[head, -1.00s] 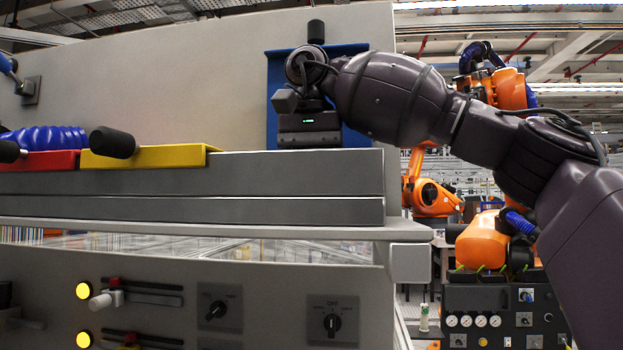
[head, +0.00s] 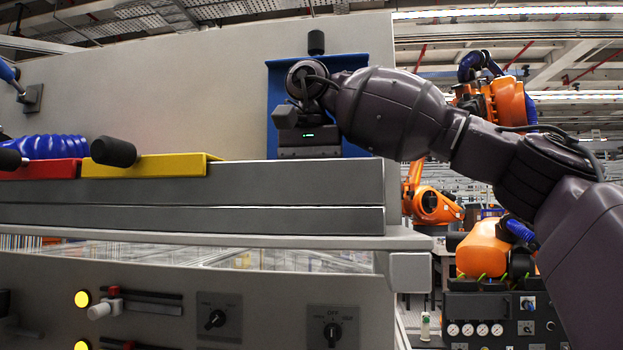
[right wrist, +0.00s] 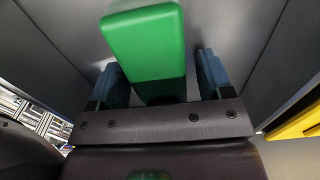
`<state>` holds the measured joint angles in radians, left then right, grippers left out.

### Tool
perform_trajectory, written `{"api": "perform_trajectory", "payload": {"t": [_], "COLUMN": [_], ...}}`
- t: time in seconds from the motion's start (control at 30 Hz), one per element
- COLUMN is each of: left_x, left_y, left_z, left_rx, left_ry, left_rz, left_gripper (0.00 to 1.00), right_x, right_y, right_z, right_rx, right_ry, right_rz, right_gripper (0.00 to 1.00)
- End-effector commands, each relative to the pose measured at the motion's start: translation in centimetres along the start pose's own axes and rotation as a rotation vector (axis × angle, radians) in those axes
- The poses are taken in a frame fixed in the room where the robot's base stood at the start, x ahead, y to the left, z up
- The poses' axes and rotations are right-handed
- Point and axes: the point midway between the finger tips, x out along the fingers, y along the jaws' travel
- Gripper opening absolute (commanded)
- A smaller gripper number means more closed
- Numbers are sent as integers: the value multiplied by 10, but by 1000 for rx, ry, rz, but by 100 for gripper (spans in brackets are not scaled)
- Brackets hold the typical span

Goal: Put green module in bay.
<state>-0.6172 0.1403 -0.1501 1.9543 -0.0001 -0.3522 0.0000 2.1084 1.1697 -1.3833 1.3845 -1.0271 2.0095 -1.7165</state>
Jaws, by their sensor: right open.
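The green module (right wrist: 148,45) shows in the right wrist view as a rounded green block. My right gripper (right wrist: 161,80) is open, with one blue finger on each side of the module's lower part. A gap shows beside the module on the right; contact on the left is unclear. In the head view my right gripper (head: 308,140) points down behind the grey ledge, in front of a blue panel (head: 275,110). Its fingers and the module are hidden there. I cannot tell which opening is the bay. My left gripper is not in view.
Grey walls (right wrist: 245,40) flank the module. A yellow piece (right wrist: 298,122) lies at the right in the wrist view. On the grey ledge (head: 290,182) are a yellow tray (head: 165,166) and a red tray (head: 40,170). Switches (head: 333,334) sit on the front panel below.

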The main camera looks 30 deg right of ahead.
Motion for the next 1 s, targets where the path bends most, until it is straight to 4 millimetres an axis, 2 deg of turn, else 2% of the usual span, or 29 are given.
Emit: {"api": "perform_trajectory", "payload": {"t": [0.17, 0.6, 1.0], "left_x": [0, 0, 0], "left_y": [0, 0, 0], "left_z": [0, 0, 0], "left_rx": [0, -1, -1], "left_ry": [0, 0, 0], "left_rz": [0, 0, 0], "left_gripper": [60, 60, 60], "right_x": [-8, -52, -83], "right_y": [0, 0, -1], "right_z": [0, 1, 0], "right_rx": [0, 2, 1], "right_ry": [1, 4, 0], "right_rz": [0, -1, 3], "right_gripper": [73, 73, 73]}}
